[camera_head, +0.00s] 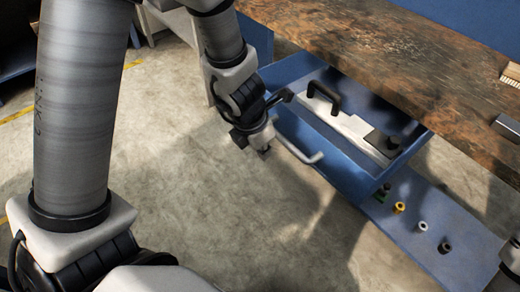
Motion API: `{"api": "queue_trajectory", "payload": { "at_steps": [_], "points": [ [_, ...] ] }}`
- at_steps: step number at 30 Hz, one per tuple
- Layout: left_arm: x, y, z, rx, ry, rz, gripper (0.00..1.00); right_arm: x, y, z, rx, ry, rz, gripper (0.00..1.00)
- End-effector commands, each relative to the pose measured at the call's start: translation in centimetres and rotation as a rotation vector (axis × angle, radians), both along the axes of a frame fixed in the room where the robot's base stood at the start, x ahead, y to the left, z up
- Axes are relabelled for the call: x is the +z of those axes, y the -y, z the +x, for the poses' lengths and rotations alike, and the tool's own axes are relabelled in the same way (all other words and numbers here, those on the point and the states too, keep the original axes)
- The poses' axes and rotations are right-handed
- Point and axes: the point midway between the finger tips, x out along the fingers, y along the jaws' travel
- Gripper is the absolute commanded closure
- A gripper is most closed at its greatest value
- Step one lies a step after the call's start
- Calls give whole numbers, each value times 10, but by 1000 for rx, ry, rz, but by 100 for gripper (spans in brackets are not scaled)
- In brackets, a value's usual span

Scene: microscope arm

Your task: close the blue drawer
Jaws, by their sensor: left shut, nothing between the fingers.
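The blue drawer (345,172) stands pulled out from under the workbench, with a pale bar handle (298,154) on its front. Inside it lie a light flat item with a black handle (323,95) and a dark square piece (383,143). My left gripper (264,151) points down, shut and empty, just left of the drawer front beside the handle. I cannot tell whether it touches the handle. My right gripper is not in view.
The worn brown workbench top (415,60) runs above the drawer. Below is a blue lower shelf or panel (425,195) with several small knobs or fittings, including a yellow one (399,208). Bare concrete floor (230,215) lies open in front.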

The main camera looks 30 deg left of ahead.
Motion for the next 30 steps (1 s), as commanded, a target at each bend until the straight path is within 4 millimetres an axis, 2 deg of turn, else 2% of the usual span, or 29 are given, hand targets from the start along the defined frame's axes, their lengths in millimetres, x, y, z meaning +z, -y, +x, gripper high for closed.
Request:
{"api": "queue_trajectory", "payload": {
  "at_steps": [1,3,4,5,9,14,30],
  "points": [
    [-18,1,2,0,-1,0,100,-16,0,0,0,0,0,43],
    [-30,2,5,-1,-1,1,100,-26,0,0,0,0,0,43],
    [-14,4,11,-2,1,3,100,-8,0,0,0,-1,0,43],
    [-9,5,16,-3,-1,3,100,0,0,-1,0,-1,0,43],
    [-7,12,33,-2,-2,1,100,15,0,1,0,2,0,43],
    [-9,15,41,-3,-1,1,100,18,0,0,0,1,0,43],
    [-9,17,45,-1,-1,1,100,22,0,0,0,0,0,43]
  ]
}}
